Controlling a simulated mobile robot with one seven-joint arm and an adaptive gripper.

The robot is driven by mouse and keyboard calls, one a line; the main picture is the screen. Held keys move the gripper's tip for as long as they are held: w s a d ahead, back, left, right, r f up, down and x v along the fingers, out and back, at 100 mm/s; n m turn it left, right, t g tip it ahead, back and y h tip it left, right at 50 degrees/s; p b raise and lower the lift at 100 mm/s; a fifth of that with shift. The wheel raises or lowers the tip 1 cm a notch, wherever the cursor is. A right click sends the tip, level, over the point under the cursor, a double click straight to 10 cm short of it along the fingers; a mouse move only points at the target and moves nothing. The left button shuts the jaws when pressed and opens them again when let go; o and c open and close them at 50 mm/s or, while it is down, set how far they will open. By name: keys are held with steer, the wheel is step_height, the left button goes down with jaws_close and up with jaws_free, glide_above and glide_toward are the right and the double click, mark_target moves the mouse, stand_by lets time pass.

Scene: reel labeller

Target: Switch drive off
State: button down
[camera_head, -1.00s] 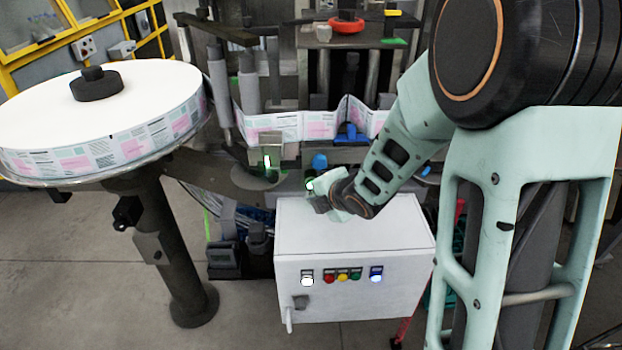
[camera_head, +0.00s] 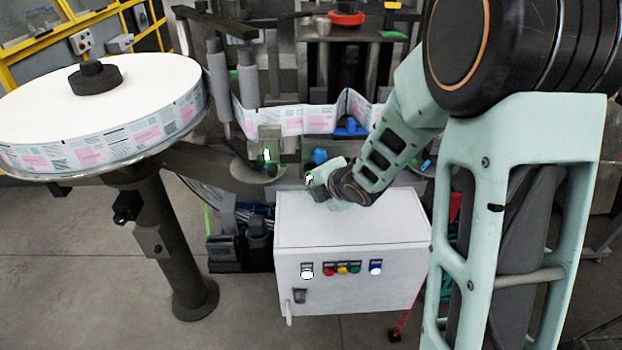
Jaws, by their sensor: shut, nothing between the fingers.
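A white control box (camera_head: 350,240) stands in the lower middle. Its front carries a lit white button or switch (camera_head: 307,271), red (camera_head: 328,269), yellow (camera_head: 342,268) and green (camera_head: 355,267) buttons, and a lit blue one (camera_head: 376,267). A dark rotary handle or latch (camera_head: 299,296) sits at the lower left of the front. Labels are too small to read, so I cannot tell which control is the drive's. My gripper (camera_head: 316,189) is above the back of the box's top, apart from the front controls. It looks shut and empty; its fingertips are small and partly hidden.
A large label reel (camera_head: 100,110) on a dark post stands at the left. The label web (camera_head: 300,120) runs along the machine behind my gripper. A blue knob (camera_head: 319,156) is close behind the gripper.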

steer(key=shift+w, duration=0.1)
stand_by(0.6)
steer(key=shift+w, duration=0.8)
stand_by(0.6)
stand_by(0.3)
steer(key=shift+s+b, duration=0.4)
steer(key=shift+s, duration=0.45)
steer(key=shift+s+b, duration=0.9)
steer(key=shift+s, duration=1.65)
